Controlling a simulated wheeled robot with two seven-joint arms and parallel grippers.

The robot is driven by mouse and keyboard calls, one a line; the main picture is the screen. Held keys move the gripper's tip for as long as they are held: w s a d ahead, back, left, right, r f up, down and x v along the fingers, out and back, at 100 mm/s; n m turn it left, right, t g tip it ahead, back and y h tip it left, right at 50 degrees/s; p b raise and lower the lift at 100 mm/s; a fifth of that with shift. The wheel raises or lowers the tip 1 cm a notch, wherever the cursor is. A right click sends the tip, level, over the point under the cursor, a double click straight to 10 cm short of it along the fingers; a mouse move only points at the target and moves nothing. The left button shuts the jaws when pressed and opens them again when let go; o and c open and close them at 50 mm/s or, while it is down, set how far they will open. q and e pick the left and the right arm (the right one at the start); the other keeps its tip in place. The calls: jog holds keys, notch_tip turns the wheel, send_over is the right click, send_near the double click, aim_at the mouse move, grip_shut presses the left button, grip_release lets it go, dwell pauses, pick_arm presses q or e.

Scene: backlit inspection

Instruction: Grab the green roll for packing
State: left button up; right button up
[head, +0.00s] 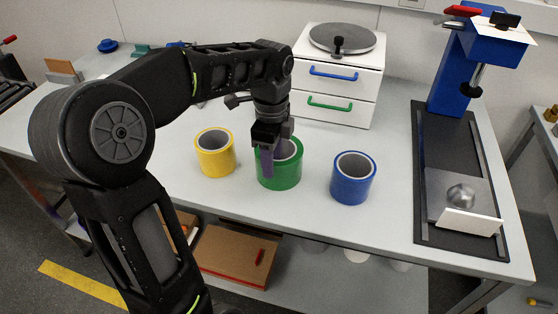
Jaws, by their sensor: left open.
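The green roll (283,176) stands upright on the grey-white table, between the yellow roll (215,163) and the blue roll (353,186). My left gripper (272,165) points down at the green roll, open. One purple finger shows in front of the roll's near left wall, and the other appears to be at the roll's hollow middle. The gripper covers part of the roll's rim, and I cannot tell whether the fingers touch it. My right gripper is out of view.
A white drawer unit (322,89) with blue and green handles stands behind the rolls. A blue press (458,75) on a dark base is at the right. A cardboard box (222,262) lies on the shelf below. The table front between the blue roll and press is clear.

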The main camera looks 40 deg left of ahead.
pick_arm(q)
jog(key=shift+f, duration=2.6)
grip_shut()
jog(key=shift+r, duration=0.1)
